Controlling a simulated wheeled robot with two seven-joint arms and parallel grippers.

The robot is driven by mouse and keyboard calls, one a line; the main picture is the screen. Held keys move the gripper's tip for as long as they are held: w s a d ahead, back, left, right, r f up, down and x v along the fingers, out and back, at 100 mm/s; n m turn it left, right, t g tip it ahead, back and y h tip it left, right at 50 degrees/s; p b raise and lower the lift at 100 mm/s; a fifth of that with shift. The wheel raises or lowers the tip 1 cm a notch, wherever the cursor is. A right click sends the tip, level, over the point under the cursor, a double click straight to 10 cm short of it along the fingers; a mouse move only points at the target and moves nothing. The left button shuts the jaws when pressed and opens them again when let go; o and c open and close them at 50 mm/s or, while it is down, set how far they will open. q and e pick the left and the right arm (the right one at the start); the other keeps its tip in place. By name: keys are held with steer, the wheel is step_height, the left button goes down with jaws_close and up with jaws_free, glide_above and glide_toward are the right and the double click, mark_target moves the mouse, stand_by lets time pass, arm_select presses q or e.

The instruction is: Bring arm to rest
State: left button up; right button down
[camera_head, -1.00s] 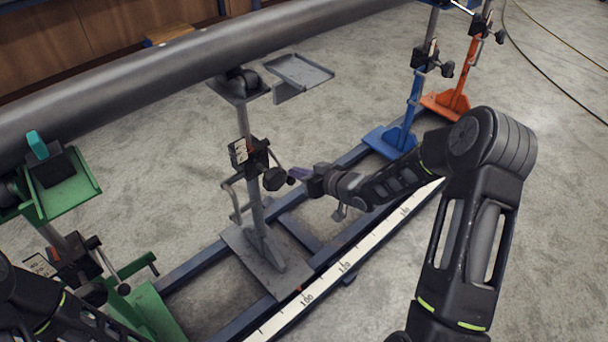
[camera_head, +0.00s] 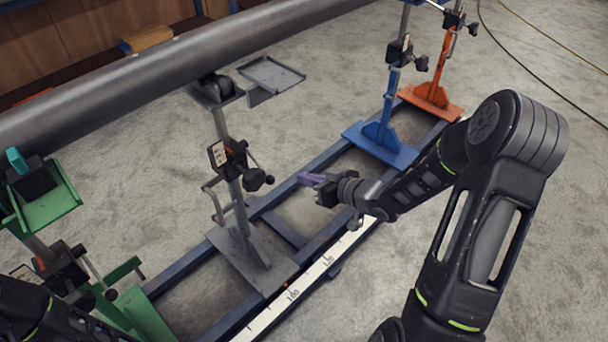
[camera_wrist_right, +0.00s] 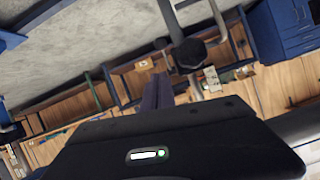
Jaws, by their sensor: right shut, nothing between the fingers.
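My right arm comes in from the right in the head view. Its gripper (camera_head: 312,180) has purple-grey fingers that are shut and empty. It hangs in open air just right of the grey stand's dark knob (camera_head: 255,180), with a gap in the picture. In the right wrist view the shut fingers (camera_wrist_right: 157,95) point away, with a dark round knob (camera_wrist_right: 188,54) beyond them. My left arm shows only in part at the lower left of the head view; its gripper is out of view.
A long grey pipe (camera_head: 150,77) crosses the back. The grey stand (camera_head: 240,205) with a small tray (camera_head: 272,74), a green stand (camera_head: 45,205), a blue stand (camera_head: 382,135) and an orange stand (camera_head: 436,92) line the blue rail frame. A white scale (camera_head: 310,282) runs along it.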

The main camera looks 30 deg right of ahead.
steer(key=s+a+f+m+g+h, duration=0.1)
steer(key=s+a+f+m+g, duration=0.15)
steer(key=f, duration=0.35)
steer(key=s+a+f+m+g+h, duration=0.1)
steer(key=s+f+m+g, duration=0.1)
steer(key=s+f, duration=0.3)
steer(key=s+a+f+g+y, duration=0.1)
steer(key=s+a+f+g, duration=0.4)
steer(key=s+a, duration=0.4)
steer(key=s+a+f+g, duration=0.2)
steer(key=s+a+f, duration=0.55)
steer(key=s, duration=0.25)
step_height(320, 180, up, 16)
steer(key=a+p, duration=0.2)
steer(key=p, duration=1.2)
steer(key=shift+a+f+p, duration=0.15)
steer(key=shift+f+p, duration=0.1)
steer(key=shift+p, duration=0.05)
